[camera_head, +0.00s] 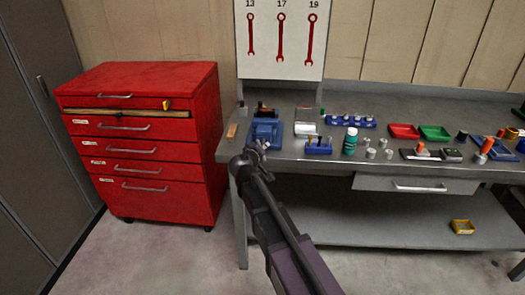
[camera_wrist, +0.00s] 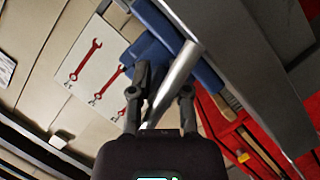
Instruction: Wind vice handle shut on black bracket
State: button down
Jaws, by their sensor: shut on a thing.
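The blue vice (camera_head: 265,134) stands at the left front of the grey workbench. My gripper (camera_head: 256,150) is at its front. In the wrist view a silver bar, apparently the vice handle (camera_wrist: 177,74), runs slantwise between the fingers of my gripper (camera_wrist: 160,98). My gripper is shut on this bar. The blue body of the vice (camera_wrist: 207,76) lies just beyond it. A small dark piece, perhaps the black bracket (camera_head: 265,109), shows at the vice's far side; I cannot tell whether the jaws touch it.
The red drawer cabinet (camera_head: 150,140) stands left of the workbench (camera_head: 345,170). A blue block with small tools (camera_head: 318,149), a green bottle (camera_head: 350,141) and red and green trays (camera_head: 435,132) lie to the right. A wrench board (camera_head: 281,40) hangs behind.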

jog(key=shift+n+h, duration=0.4)
jog(key=shift+n, duration=0.2)
jog(key=c, duration=0.6)
grip_release()
